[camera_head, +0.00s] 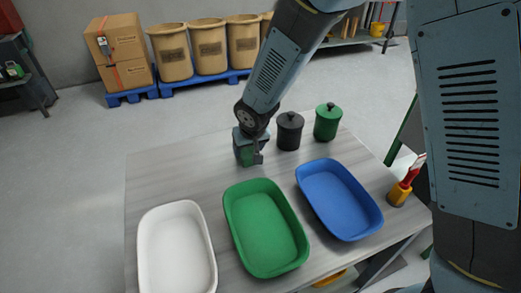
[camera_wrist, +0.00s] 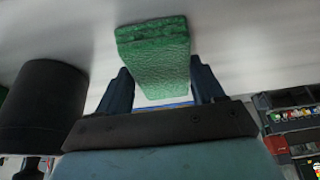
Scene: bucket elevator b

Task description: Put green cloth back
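The green cloth, a thick folded textured block, fills the space between my gripper's two dark fingers in the wrist view (camera_wrist: 155,65). My gripper (camera_wrist: 162,88) appears shut on it, a finger against each side. In the head view, my gripper (camera_head: 249,150) points down at the table's far side, with part of the green cloth (camera_head: 244,157) showing at its fingers. Whether the cloth touches the table is hard to tell. A green tray (camera_head: 262,262), a white tray (camera_head: 177,281) and a blue tray (camera_head: 338,227) are nearer on the table and look empty.
A black lidded canister (camera_head: 289,132) stands close right of my gripper, and a green one (camera_head: 327,122) beyond it.

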